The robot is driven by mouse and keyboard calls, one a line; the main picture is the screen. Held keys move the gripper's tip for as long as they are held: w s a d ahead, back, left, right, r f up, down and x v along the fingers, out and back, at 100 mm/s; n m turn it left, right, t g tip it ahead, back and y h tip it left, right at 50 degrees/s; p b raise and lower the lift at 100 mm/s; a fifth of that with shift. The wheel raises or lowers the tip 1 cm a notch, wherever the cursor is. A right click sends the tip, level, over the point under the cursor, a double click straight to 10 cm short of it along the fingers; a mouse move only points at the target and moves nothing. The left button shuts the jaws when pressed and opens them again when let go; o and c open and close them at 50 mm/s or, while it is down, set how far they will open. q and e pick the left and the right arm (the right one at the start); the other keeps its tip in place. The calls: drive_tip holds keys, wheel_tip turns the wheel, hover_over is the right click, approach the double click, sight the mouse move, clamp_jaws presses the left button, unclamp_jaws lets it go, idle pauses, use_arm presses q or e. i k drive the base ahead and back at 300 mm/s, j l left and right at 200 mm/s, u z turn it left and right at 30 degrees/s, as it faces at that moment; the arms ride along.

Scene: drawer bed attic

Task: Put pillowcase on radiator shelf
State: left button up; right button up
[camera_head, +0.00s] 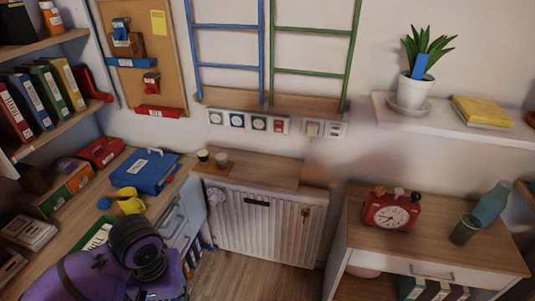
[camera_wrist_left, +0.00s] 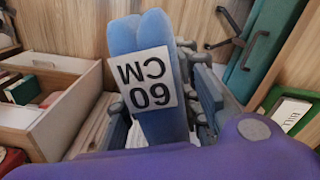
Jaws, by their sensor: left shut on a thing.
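A soft blue folded item with a white "60 CM" label, which looks like the pillowcase (camera_wrist_left: 150,38), stands upright in the left wrist view. My left gripper (camera_wrist_left: 190,95) is shut on it; the fingers are partly hidden behind it. In the head view my purple left arm comes in at the bottom left, and its gripper and the pillowcase cannot be made out there. The radiator shelf (camera_head: 265,174) is a wooden board above the white ribbed radiator (camera_head: 265,225). My right gripper is not in view.
Two small cups (camera_head: 203,155) stand at the shelf's left end; its middle and right are bare. A desk with a blue case (camera_head: 146,171) and yellow mug (camera_head: 130,201) is at left. A cabinet with a red clock (camera_head: 390,211) is at right. Ladders (camera_head: 226,28) hang above.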

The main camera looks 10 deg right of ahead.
sight(270, 174)
drive_tip(key=i+j+z, duration=0.2)
drive_tip(key=i+z, duration=0.25)
drive_tip(key=i+j+z, duration=0.85)
